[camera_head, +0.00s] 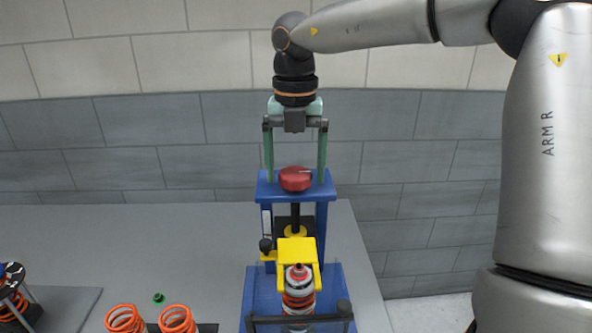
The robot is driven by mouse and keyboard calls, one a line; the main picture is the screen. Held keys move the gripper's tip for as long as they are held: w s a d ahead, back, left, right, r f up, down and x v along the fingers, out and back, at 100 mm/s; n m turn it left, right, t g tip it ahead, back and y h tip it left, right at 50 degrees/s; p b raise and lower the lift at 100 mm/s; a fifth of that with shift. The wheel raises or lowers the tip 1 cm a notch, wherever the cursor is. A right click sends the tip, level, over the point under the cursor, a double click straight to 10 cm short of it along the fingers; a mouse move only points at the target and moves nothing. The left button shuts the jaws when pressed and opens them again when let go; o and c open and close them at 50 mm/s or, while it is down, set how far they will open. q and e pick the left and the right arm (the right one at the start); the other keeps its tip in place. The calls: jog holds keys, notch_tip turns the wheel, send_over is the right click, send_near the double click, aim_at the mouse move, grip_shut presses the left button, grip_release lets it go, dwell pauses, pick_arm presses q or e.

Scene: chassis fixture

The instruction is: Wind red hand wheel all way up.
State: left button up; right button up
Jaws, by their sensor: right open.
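The red hand wheel (295,181) sits on top of the blue press frame (265,190), over a dark vertical spindle (295,217). My right gripper (295,172) points straight down above the wheel. Its two long green fingers are spread wide, one on each side of the wheel, with a gap visible on both sides. It holds nothing. Below the spindle, a yellow press plate (297,249) sits at the top of a shock absorber with an orange spring (299,299). My left gripper is not in the picture.
Two loose orange springs (177,319) and a small green part (158,297) lie on the grey table (170,240) at left. A stand with another orange spring (14,301) is at the far left edge. A tiled wall is behind. The table's right edge is close to the press.

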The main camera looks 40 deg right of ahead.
jog(key=m, duration=1.3)
jog(key=shift+m, duration=0.4)
jog(key=m, duration=0.4)
